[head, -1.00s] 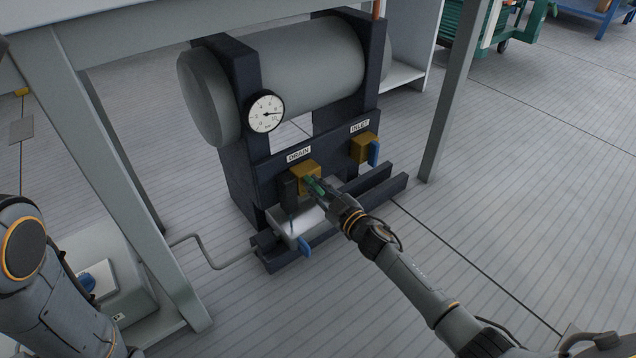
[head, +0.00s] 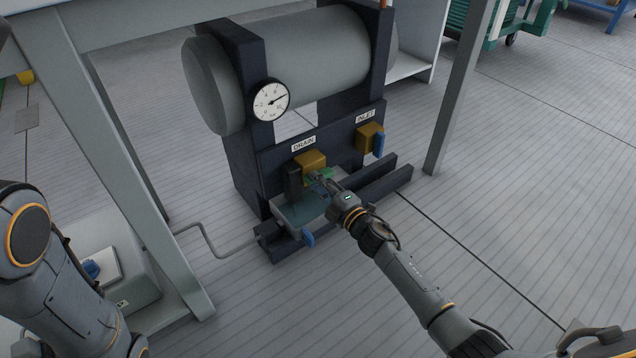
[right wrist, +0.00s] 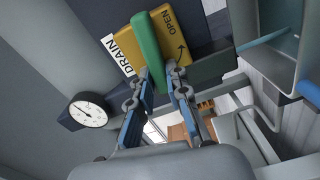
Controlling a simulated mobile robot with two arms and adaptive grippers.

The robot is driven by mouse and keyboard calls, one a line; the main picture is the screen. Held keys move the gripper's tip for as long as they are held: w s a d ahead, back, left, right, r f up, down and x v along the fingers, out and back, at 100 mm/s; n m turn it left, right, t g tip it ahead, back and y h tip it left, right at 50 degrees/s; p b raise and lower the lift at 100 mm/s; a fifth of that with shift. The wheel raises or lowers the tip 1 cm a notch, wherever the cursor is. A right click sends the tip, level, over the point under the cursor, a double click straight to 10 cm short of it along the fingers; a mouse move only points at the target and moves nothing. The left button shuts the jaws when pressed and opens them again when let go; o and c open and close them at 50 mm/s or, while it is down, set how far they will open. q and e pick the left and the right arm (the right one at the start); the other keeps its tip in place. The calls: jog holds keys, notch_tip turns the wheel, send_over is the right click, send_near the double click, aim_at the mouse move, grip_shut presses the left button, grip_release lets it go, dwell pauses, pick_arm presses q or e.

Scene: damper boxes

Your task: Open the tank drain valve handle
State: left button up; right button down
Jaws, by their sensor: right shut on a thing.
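The drain valve is a yellow block (head: 308,159) under the DRAIN label (head: 303,144) on the dark tank stand. Its green handle (head: 325,173) lies across the block's front. In the right wrist view the handle (right wrist: 147,48) crosses the yellow face (right wrist: 175,40), left of the printed word OPEN and a curved arrow. My right gripper (head: 319,177) is shut on the handle's near end; its fingertips (right wrist: 160,72) also show in the right wrist view. My left arm shows at the left edge of the head view, but its gripper is out of sight.
The grey tank (head: 300,60) lies above, with a round gauge (head: 271,101). The inlet valve (head: 368,138) with a blue handle is to the right. A tray (head: 285,213) with a bluish inside stands below the drain.

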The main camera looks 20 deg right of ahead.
jog(key=shift+f+n, duration=0.25)
jog(key=shift+n, duration=0.55)
jog(key=c, duration=1.3)
grip_release()
jog(key=shift+s, duration=0.1)
jog(key=v, duration=1.2)
jog(key=shift+r, duration=0.1)
